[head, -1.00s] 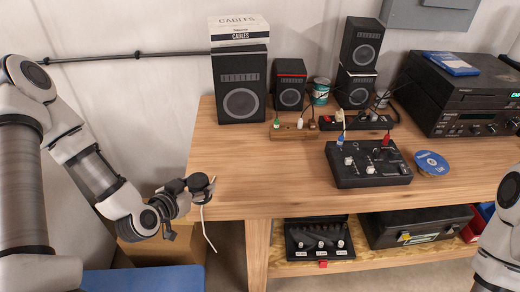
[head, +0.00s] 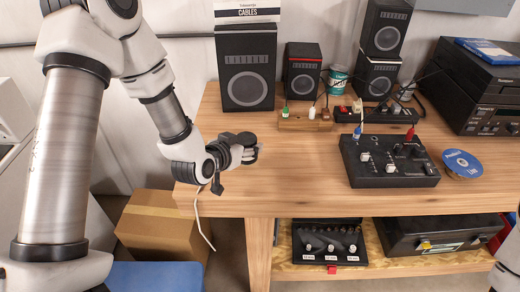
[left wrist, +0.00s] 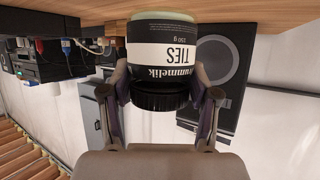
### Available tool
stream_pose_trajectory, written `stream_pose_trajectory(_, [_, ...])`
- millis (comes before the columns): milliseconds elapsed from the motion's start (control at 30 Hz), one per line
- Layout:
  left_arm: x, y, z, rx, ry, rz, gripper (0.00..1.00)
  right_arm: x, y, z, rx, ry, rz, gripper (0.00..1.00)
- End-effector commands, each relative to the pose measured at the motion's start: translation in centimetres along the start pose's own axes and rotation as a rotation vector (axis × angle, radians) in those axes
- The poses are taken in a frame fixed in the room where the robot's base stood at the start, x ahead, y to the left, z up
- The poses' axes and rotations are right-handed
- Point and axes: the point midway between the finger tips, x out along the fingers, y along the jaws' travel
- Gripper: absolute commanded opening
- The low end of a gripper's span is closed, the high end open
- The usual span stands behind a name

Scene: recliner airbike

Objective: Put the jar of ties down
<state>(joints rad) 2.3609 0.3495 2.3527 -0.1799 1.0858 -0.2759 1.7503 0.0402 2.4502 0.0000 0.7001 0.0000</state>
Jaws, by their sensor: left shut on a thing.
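The jar of ties (left wrist: 165,55) shows upside down in the left wrist view, with a white label reading TIES and a black lid. My left gripper (left wrist: 163,95) is shut on it, one finger on each side near the lid. In the head view my left gripper (head: 248,152) is over the front left part of the wooden table (head: 290,175); the jar is mostly hidden there. The jar's base is close to the tabletop, but I cannot tell whether it touches. My right gripper is not in view.
Speakers (head: 246,72) stand at the back. A teal can (head: 338,78) is beside them. A black control box (head: 388,162) and a blue disc (head: 462,163) lie on the right. The tabletop between my left gripper and the control box is clear.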

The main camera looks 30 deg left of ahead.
Motion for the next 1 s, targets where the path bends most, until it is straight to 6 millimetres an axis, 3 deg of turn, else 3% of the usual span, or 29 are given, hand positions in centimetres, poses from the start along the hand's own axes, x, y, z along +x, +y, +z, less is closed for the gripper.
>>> stream_pose_trajectory(100, [2.2,1.1,-1.1,0.006,0.000,0.001,0.14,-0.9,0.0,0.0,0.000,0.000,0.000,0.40])
stream_pose_trajectory(300, [4.4,2.0,-1.6,0.001,-0.001,0.000,0.14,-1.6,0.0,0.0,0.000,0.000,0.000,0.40])
stream_pose_trajectory(500, [5.7,1.9,1.5,-0.001,-0.001,0.000,0.14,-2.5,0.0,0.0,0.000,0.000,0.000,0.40])
stream_pose_trajectory(833, [5.9,1.8,2.0,-0.001,0.001,-0.001,0.14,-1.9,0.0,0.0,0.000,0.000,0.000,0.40])
stream_pose_trajectory(867, [5.9,1.8,1.9,-0.001,0.000,-0.001,0.71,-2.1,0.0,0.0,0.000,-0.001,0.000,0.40])
stream_pose_trajectory(900, [5.8,1.8,1.9,-0.001,0.000,-0.001,0.85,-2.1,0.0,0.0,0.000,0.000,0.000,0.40])
stream_pose_trajectory(1000, [5.8,1.8,1.9,-0.001,0.000,-0.001,0.86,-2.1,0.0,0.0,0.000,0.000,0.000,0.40])
